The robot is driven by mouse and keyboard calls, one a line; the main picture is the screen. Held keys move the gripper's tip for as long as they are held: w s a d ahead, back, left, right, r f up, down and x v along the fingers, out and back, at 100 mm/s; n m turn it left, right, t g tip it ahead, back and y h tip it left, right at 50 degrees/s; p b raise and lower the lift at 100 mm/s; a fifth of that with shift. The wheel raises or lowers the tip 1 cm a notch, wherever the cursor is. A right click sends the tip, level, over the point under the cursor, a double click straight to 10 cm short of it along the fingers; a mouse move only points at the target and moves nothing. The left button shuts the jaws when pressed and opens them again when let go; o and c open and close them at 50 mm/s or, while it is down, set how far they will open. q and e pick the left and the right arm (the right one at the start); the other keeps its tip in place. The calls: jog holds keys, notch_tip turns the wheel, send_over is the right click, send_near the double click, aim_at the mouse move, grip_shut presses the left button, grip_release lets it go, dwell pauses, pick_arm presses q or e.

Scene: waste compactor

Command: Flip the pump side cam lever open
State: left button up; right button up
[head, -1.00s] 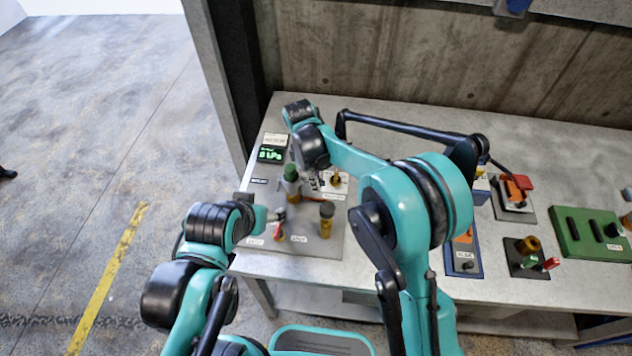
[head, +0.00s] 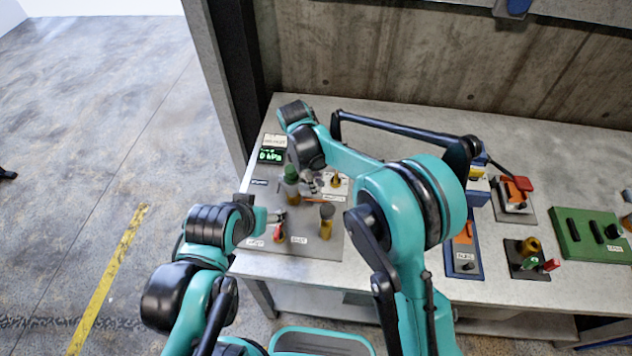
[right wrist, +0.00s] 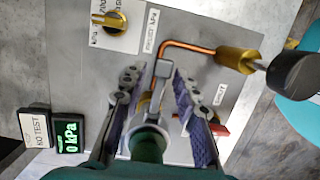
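My right gripper (head: 314,182) is over the grey pump panel (head: 318,244), beside a green-capped cylinder (head: 291,186). In the right wrist view the right gripper (right wrist: 158,92) has its two fingers apart, with a grey fitting (right wrist: 163,70) and part of a brass piece between them; I cannot tell whether they touch. The green cap (right wrist: 148,146) is close to the camera. A red lever (head: 278,231) is low on the panel, partly hidden behind the right finger in the wrist view (right wrist: 219,128). My left gripper (head: 276,215) is near this lever; its fingers are too small to read.
A display (right wrist: 68,134) reads 0 kPa. A brass knob (right wrist: 116,20) sits on a white plate. A copper pipe (right wrist: 190,46) runs to a brass fitting with a dark knob (head: 327,211). A blue fixture (head: 464,262) and a green block (head: 590,236) stand farther right.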

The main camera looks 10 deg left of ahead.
notch_tip(320, 180, up, 12)
jog(key=a, duration=0.2)
jog(key=shift+a+f, duration=0.15)
jog(key=shift+a, duration=0.05)
dwell(0.4)
